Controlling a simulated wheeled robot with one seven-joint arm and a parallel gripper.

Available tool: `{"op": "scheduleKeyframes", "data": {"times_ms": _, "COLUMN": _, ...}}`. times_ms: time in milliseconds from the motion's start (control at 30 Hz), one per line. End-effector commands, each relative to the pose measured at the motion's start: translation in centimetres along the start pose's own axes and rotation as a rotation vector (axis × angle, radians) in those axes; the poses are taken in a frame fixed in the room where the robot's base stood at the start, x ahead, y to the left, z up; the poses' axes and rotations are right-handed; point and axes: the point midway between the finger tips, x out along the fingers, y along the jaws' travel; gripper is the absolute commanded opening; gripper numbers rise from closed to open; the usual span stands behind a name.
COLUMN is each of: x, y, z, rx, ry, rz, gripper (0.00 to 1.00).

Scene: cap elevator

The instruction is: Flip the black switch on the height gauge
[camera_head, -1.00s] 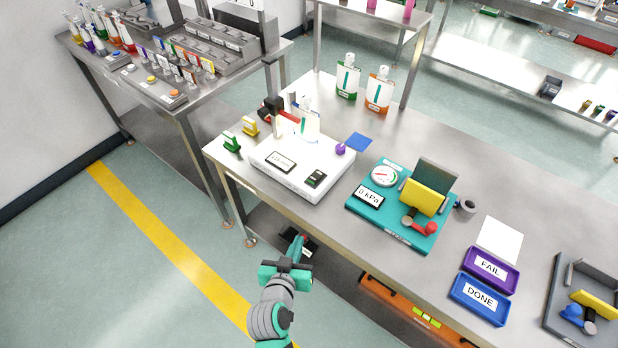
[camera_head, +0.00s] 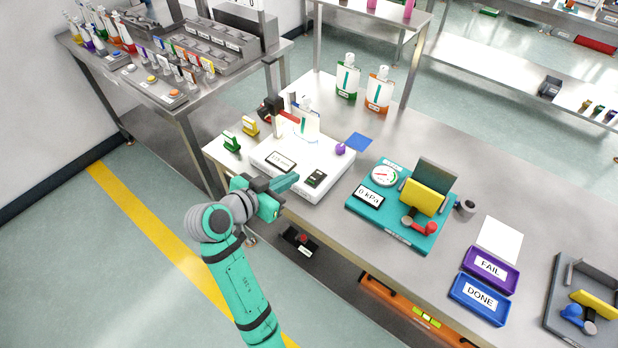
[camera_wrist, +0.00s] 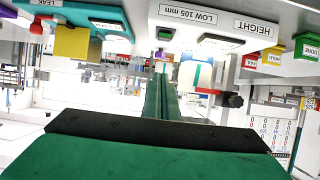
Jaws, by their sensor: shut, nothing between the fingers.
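The height gauge (camera_head: 283,172) is a white flat box near the left front of the table, with a display on its front. The black switch (camera_head: 316,178) is a small dark block on the gauge's front right part. My gripper (camera_head: 291,181) is shut and empty at the gauge's front edge, just left of the switch. Whether it touches the gauge I cannot tell. In the wrist view the picture is upside down; the gauge (camera_wrist: 215,22) shows its HEIGHT and LOW 105 mm labels, with the switch (camera_wrist: 165,33) near the line of my shut fingers.
A purple ball (camera_head: 340,148) sits at the gauge's right corner, and a pouch (camera_head: 307,122) stands on it beside a red-and-black clamp (camera_head: 272,108). A teal pressure station (camera_head: 385,222) is to the right. Green (camera_head: 231,142) and yellow (camera_head: 250,126) pieces stand left.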

Motion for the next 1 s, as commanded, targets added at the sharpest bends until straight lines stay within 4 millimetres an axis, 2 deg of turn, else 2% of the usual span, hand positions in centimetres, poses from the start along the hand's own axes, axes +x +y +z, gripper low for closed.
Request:
{"op": "scheduleKeyframes", "data": {"times_ms": 267, "x": 0.6, "y": 0.1, "z": 0.0, "rx": -0.001, "ry": -0.001, "rz": 0.001, "gripper": 0.00}}
{"op": "scheduleKeyframes", "data": {"times_ms": 467, "x": 3.3, "y": 0.1, "z": 0.0, "rx": -0.001, "ry": -0.001, "rz": 0.003, "gripper": 0.00}}
{"op": "scheduleKeyframes", "data": {"times_ms": 833, "x": 10.2, "y": 0.1, "z": 0.0, "rx": -0.001, "ry": -0.001, "rz": 0.002, "gripper": 0.00}}
{"op": "scheduleKeyframes", "data": {"times_ms": 1000, "x": 10.7, "y": 0.1, "z": 2.5, "rx": -0.003, "ry": -0.002, "rz": 0.000, "gripper": 0.00}}
